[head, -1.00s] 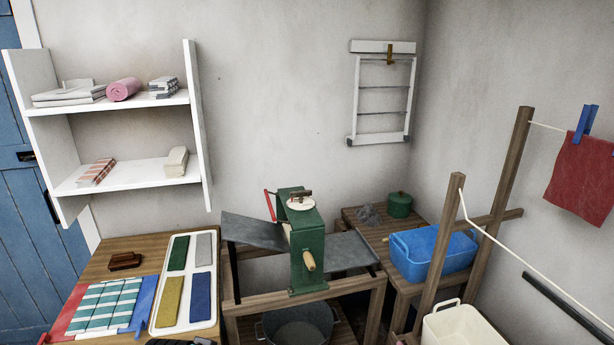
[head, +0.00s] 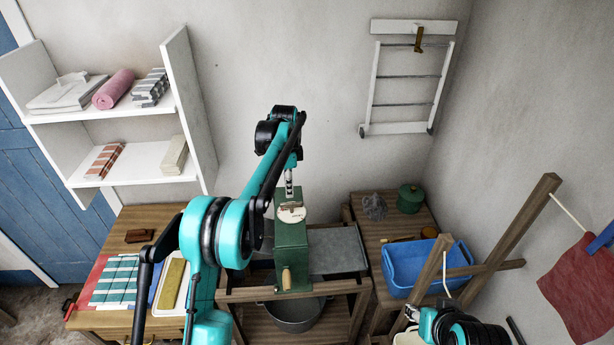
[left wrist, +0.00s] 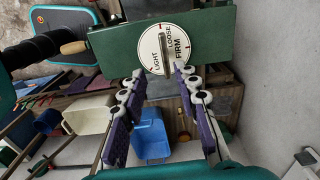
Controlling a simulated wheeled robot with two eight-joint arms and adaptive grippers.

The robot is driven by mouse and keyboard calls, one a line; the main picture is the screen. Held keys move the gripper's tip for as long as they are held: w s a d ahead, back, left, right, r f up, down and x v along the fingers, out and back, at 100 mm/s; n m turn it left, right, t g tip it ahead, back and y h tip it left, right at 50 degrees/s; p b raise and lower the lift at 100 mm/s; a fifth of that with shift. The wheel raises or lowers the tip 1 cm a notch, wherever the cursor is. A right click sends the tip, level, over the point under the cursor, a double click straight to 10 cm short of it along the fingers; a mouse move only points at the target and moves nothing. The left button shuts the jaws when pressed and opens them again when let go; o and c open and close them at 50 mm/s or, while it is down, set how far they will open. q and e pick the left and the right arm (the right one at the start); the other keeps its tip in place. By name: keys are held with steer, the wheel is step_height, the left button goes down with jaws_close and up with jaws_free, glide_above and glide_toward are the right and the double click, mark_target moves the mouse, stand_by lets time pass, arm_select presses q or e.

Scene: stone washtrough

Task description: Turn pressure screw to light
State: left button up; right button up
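The green wringer (head: 291,245) stands on the wooden frame. On its top is the pressure screw, a white dial (left wrist: 150,40) marked LIGHT, LOOSE and FIRM, with a narrow bar handle (left wrist: 165,50) across it. The dial also shows in the head view (head: 292,215). My left gripper (left wrist: 158,72) points down just above the dial, its two purple-padded fingers apart on either side of the bar. It also shows in the head view (head: 289,185). I cannot tell whether a finger touches the dial.
The wringer's wooden crank grip (head: 286,279) sticks out in front. A grey tub (head: 292,315) is below. A blue basin (head: 420,268) and green pot (head: 410,198) stand on the right bench. Wooden posts (head: 510,235) rise at right. White shelves (head: 130,175) hang at left.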

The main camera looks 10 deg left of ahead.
mark_target(291, 203)
arm_select(q)
steer(key=shift+w+d, duration=0.15)
steer(key=shift+w, duration=0.45)
steer(key=shift+w+f+m, duration=0.1)
steer(key=shift+f+m, duration=0.1)
steer(key=shift+m, duration=0.1)
step_height(291, 203, down, 7)
steer(key=shift+f, duration=0.2)
steer(key=shift+s, duration=0.2)
jaws_close()
